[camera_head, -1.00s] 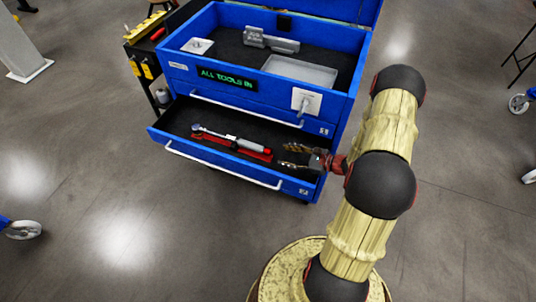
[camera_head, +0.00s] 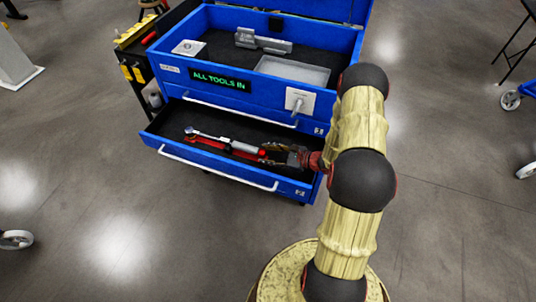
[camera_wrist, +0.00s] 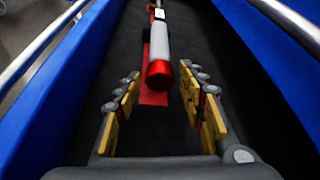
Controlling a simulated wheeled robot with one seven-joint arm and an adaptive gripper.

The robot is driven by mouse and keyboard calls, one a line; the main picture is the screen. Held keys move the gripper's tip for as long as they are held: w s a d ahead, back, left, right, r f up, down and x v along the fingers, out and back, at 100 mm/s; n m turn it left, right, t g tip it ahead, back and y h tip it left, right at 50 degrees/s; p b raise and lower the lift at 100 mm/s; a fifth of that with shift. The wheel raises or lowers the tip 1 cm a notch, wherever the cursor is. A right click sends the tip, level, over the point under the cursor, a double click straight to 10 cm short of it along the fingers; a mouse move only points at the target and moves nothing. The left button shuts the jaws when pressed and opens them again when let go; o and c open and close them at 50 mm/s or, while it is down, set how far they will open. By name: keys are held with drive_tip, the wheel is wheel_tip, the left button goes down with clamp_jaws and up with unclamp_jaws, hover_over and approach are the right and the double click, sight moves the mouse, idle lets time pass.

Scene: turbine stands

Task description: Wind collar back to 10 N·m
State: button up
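A torque wrench (camera_head: 222,142) with a ratchet head, a silver-grey handle and a red collar at its end lies on a red holder (camera_head: 243,152) in the open drawer. In the wrist view its red end (camera_wrist: 160,76) points toward me, ahead of and between my fingers. My gripper (camera_head: 270,153) is inside the drawer at the right, at the handle end of the wrench. In the wrist view my gripper (camera_wrist: 160,106) is open, its yellow-padded fingers on both sides with empty space between them. The scale on the wrench is too small to read.
The drawer (camera_head: 215,165) belongs to a blue tool chest (camera_head: 175,80); its walls flank my gripper closely. The top tray holds a grey block (camera_head: 262,42) and a grey tray (camera_head: 292,70). A lit sign (camera_head: 219,80) reads "ALL TOOLS IN". A black cart (camera_head: 140,75) stands at left.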

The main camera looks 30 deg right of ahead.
drive_tip(key=c, duration=0.9)
drive_tip(key=shift+c, duration=0.2)
drive_tip(key=shift+d+r+m+g+y+p, duration=0.1)
drive_tip(key=shift+m+g+y+p, duration=0.25)
drive_tip(key=shift+m+p, duration=0.35)
drive_tip(key=shift+w+d+m+g+y+p, duration=0.15)
drive_tip(key=shift+m+g+y+p, duration=0.4)
drive_tip(key=shift+m+p, duration=0.45)
drive_tip(key=m+y, duration=0.1)
drive_tip(key=m, duration=0.1)
drive_tip(key=shift+m+y, duration=0.3)
drive_tip(key=shift+y, duration=0.1)
drive_tip(key=shift+w+d+f+m+g+y, duration=0.1)
drive_tip(key=shift+f+m+g+y, duration=0.1)
drive_tip(key=shift+m+g+y, duration=0.6)
drive_tip(key=shift+m, duration=0.3)
drive_tip(key=o, duration=1)
